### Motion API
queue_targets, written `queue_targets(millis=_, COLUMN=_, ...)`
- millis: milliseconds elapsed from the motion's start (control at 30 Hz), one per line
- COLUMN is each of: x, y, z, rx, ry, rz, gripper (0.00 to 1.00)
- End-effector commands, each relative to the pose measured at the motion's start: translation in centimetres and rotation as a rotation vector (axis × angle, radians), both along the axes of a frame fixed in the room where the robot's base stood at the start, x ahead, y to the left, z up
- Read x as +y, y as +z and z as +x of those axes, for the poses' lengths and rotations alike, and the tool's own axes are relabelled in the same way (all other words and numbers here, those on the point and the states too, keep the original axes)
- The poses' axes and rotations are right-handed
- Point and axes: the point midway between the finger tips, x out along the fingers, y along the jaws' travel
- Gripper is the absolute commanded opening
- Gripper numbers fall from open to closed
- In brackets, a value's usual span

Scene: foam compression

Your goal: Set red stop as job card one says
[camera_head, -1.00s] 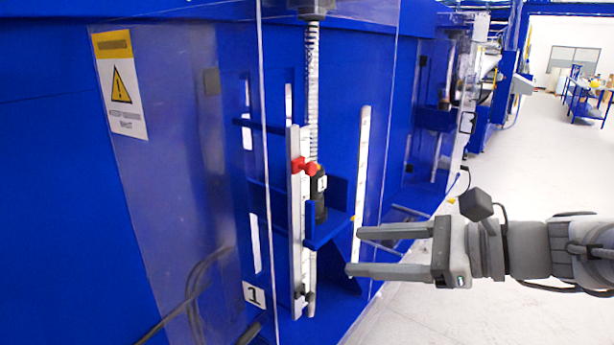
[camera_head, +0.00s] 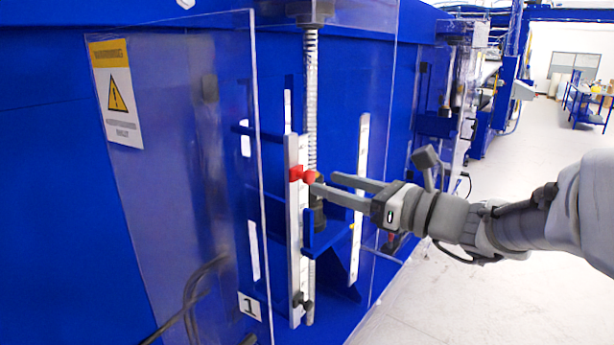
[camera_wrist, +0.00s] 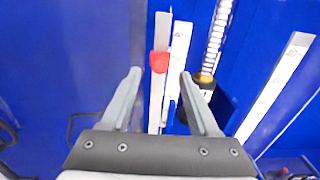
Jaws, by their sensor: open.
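The red stop (camera_head: 301,174) is clamped on the upper part of a vertical white scale rail (camera_head: 294,240) at station 1. It also shows in the wrist view (camera_wrist: 160,62), ahead of the fingers and between their lines. My gripper (camera_head: 322,186) is open and empty. Its fingertips are just right of the red stop in the head view; whether they touch it I cannot tell. In the wrist view the gripper (camera_wrist: 161,75) straddles the rail's line. The black part under the screw is partly hidden behind my fingers. No job card is readable.
A clear guard panel (camera_head: 185,200) with a warning label (camera_head: 116,95) stands left of the rail. A threaded screw (camera_head: 311,95) runs behind the stop. A blue bracket (camera_head: 325,236) juts out below my fingers. A second white scale (camera_head: 359,200) stands right.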

Motion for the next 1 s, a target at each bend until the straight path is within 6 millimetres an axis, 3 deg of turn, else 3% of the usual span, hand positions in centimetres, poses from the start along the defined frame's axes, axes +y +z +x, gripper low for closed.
queue_targets(millis=100, x=2.0, y=0.0, z=1.4, rx=0.001, ry=0.004, rz=-0.001, gripper=0.61)
queue_targets(millis=300, x=3.9, y=0.0, z=3.0, rx=0.0, ry=0.001, rz=-0.001, gripper=0.61)
queue_targets(millis=700, x=4.5, y=0.0, z=3.5, rx=-0.001, ry=0.0, rz=-0.001, gripper=0.61)
queue_targets(millis=1000, x=4.5, y=0.0, z=3.5, rx=-0.001, ry=0.0, rz=-0.001, gripper=0.09)
